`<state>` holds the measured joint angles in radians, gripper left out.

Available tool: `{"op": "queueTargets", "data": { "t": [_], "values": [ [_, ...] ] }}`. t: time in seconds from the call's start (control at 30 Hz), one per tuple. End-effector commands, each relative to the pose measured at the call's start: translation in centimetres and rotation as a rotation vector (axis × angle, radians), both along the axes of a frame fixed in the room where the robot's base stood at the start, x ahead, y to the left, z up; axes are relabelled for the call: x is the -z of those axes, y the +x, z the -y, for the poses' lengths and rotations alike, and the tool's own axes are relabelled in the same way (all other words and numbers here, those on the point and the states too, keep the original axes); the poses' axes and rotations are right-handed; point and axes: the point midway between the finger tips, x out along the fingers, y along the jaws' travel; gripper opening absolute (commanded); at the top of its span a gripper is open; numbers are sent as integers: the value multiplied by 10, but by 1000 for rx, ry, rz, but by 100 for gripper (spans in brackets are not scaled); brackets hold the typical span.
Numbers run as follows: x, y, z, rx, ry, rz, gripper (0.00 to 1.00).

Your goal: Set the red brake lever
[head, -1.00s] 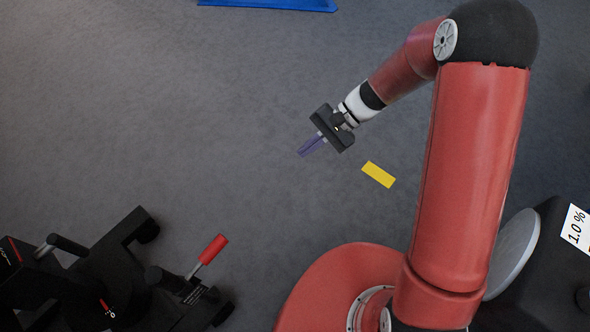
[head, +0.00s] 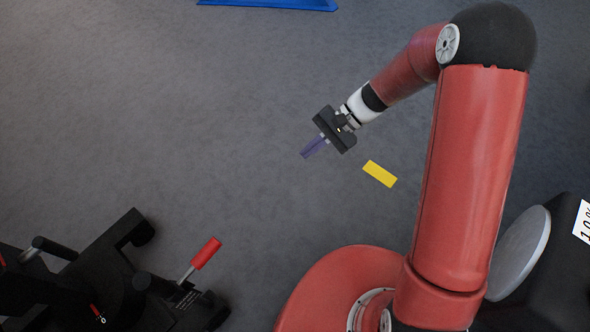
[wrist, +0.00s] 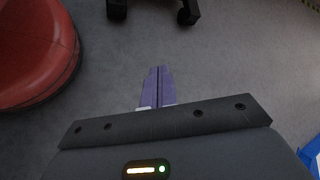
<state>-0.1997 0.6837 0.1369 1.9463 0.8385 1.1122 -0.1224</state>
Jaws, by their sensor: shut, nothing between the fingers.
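The red brake lever (head: 206,254) sticks up at a slant on a metal rod from the black sliding jack (head: 110,262) at the lower left of the head view. My gripper (head: 309,152) hangs over open floor, up and to the right of the lever and well apart from it. Its purple fingers are shut together and empty; they also show in the wrist view (wrist: 157,86). In the wrist view, only black wheeled feet (wrist: 186,10) show at the top edge, and the lever is out of that view.
A yellow strip (head: 380,174) lies on the floor right of my gripper. A blue object (head: 268,4) is at the top edge. A black block with a pale disc (head: 520,252) stands at the lower right. The floor between gripper and jack is clear.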

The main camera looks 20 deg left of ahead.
Motion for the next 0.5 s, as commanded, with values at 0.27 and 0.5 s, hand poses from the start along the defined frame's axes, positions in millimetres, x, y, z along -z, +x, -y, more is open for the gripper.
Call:
{"op": "queueTargets", "data": {
  "t": [0.27, 0.5],
  "values": [
    [0, 27, 11, 2, 0, 0, 0],
    [0, 49, 21, 3, 0, 1, 0]
  ]
}}
